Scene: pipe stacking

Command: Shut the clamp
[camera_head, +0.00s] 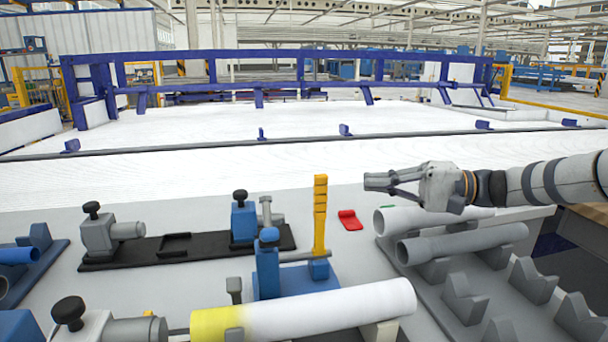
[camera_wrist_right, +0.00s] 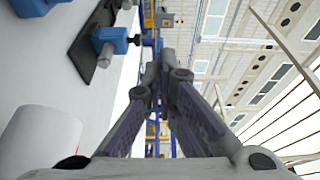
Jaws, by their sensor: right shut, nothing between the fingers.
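The clamp (camera_head: 268,268) is blue, with a yellow handle (camera_head: 320,215) that stands upright. It sits on a blue base just behind a white pipe with a yellow end (camera_head: 330,307). My right gripper (camera_head: 370,182) is shut and empty. It is held to the right of the yellow handle, apart from it, with its fingers pointing left. In the right wrist view the fingers (camera_wrist_right: 165,62) meet at their tips with nothing between them. My left gripper is not in view.
A black plate (camera_head: 190,247) with grey and blue fixtures lies to the left. A small red piece (camera_head: 350,220) lies on the table near the handle. Grey pipes (camera_head: 460,243) rest on a rack under my right arm. A blue frame (camera_head: 300,60) stands at the back.

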